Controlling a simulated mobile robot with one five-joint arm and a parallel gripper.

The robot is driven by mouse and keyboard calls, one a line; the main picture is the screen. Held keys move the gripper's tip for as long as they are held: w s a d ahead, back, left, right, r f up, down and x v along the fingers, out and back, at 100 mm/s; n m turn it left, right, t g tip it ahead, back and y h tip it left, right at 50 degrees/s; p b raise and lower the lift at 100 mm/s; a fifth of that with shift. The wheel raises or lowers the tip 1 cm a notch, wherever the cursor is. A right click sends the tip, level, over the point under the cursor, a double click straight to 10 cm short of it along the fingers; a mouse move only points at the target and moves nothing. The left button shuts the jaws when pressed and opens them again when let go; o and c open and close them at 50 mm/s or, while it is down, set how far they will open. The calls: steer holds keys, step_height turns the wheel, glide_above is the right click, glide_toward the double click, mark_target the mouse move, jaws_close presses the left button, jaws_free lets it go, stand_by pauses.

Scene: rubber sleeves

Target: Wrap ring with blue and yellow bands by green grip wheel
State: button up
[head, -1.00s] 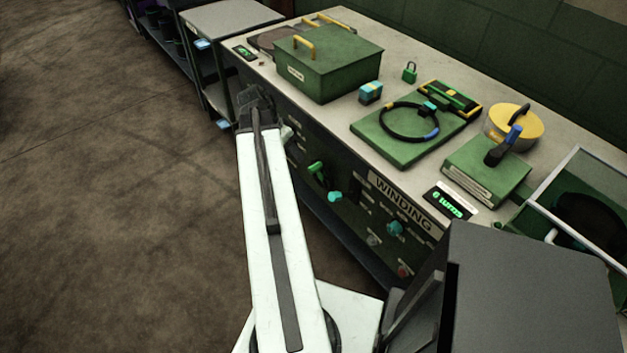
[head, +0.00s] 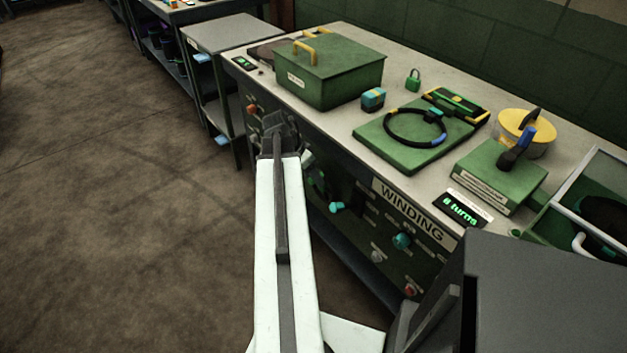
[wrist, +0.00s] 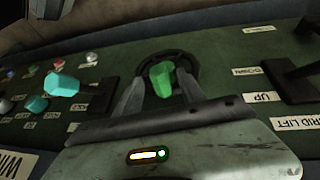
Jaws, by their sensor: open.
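The dark ring (head: 388,128) lies on a green plate (head: 372,137) on the bench top. A blue band shows at its lower right; a small yellow band seems to show at its upper left. The green grip (wrist: 162,77) of a dark wheel on the bench's front panel stands between my gripper's (wrist: 160,88) two open fingers in the wrist view; contact cannot be told. In the head view my gripper (head: 281,125) is in front of the panel, and the wheel is mostly hidden behind my arm.
A "turns" display (head: 463,208) sits at the bench edge. Teal knobs (wrist: 62,85) and dark levers are beside the wheel. Floor at left is clear.

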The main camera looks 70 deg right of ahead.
steer(key=shift+r, duration=0.1)
jaws_close()
stand_by(1.2)
